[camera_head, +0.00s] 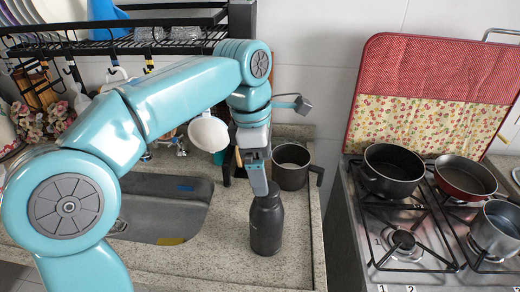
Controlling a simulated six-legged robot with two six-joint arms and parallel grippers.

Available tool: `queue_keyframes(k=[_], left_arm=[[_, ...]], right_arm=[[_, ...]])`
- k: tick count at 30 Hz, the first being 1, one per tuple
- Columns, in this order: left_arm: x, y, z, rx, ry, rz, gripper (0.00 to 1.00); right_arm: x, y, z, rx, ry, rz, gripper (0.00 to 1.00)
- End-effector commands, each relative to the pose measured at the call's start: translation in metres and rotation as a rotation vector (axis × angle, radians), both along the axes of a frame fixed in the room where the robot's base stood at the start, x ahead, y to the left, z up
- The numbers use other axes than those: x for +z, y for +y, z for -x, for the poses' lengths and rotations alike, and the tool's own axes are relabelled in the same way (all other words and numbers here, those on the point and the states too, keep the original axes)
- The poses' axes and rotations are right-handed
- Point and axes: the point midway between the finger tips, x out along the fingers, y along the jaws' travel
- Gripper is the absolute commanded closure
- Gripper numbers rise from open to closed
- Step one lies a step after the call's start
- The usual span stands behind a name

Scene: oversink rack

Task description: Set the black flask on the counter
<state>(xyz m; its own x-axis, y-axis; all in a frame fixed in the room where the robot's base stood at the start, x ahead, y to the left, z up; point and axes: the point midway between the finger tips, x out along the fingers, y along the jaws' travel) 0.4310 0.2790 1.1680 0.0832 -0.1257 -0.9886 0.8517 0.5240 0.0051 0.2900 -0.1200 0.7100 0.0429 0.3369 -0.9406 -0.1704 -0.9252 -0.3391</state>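The black flask (266,226) is upright at the front of the granite counter (215,262), to the right of the sink. Its base appears to be at the counter surface, but I cannot tell whether it bears fully on it. My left gripper (259,186) points down at the flask's top, with its fingers overlapping the neck. I see the fingers nearly edge-on, so their gap and any grip on the neck are hidden. My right gripper is out of view.
The sink (163,208) lies to the left. A dark pot (291,168) stands behind the flask. The stove (405,240), with several pans, is to the right. A black dish rack (125,42) spans above the sink. Bare counter lies left of the flask.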

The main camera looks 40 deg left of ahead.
Motion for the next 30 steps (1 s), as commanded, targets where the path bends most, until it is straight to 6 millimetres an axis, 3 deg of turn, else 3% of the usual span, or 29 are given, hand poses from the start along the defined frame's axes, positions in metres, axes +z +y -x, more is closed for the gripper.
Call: queue_keyframes(k=[1, 6, 24, 26, 30], left_arm=[[0.011, 0.001, 0.0, -0.001, -0.003, 0.001, 0.01], [0.029, 0.003, 0.002, -0.001, -0.001, 0.0, 0.01], [0.032, 0.004, 0.003, -0.001, 0.001, 0.0, 0.01], [0.036, 0.004, 0.003, -0.001, 0.001, 0.0, 0.01], [0.063, 0.004, 0.003, -0.001, 0.001, 0.0, 0.01]], right_arm=[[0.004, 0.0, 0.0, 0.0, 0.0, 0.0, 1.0], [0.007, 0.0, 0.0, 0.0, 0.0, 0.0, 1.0], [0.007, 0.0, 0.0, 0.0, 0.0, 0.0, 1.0], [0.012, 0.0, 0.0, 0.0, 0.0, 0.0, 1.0], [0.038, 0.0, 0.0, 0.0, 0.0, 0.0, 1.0]])
